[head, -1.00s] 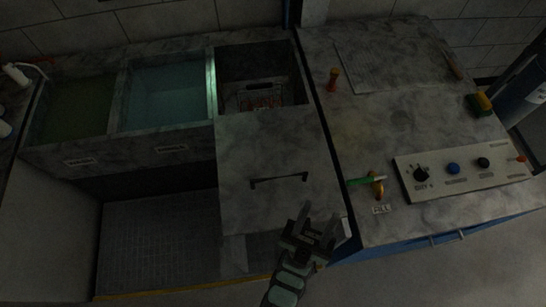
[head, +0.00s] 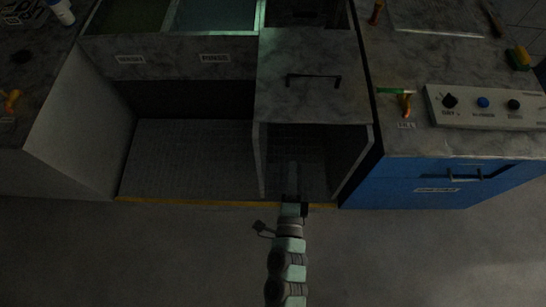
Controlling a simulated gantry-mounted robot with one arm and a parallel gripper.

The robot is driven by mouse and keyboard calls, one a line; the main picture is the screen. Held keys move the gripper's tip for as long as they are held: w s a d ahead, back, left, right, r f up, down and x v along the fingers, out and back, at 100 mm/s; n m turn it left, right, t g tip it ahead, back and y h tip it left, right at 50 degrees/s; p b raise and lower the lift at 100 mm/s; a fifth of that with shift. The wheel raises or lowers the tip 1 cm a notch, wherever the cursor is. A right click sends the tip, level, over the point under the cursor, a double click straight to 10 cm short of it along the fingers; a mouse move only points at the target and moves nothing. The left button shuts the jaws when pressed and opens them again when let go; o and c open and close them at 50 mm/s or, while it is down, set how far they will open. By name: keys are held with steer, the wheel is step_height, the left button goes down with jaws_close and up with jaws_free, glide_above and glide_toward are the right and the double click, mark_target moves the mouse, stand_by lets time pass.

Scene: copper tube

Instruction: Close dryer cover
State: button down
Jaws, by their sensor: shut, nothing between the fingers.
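The dryer cover (head: 312,95) is a grey, stone-patterned panel with a dark bar handle (head: 313,77). It is drawn toward the front, and the dark dryer compartment (head: 300,14) behind it is uncovered at the top edge of the view. My gripper (head: 292,188) is shut and empty. It appears low in front of the open space under the cover, below the handle in the picture and apart from it. Its fingertips are dark and hard to make out.
Two liquid-filled basins, one greenish (head: 130,15) and one bluish (head: 215,16), are left of the dryer. A control panel (head: 490,107) and blue drawer front (head: 430,187) are at right. The grey floor (head: 150,255) in front is clear.

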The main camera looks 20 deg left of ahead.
steer(key=s+a, duration=0.1)
steer(key=a, duration=0.1)
steer(key=y, duration=0.1)
glide_toward(285, 121)
steer(key=shift+g, duration=0.4)
steer(key=x, duration=0.4)
steer(key=r+x, duration=0.1)
steer(key=x, duration=0.1)
steer(key=shift+d+b, duration=0.15)
steer(key=shift+b, duration=0.25)
steer(key=shift+w, duration=0.45)
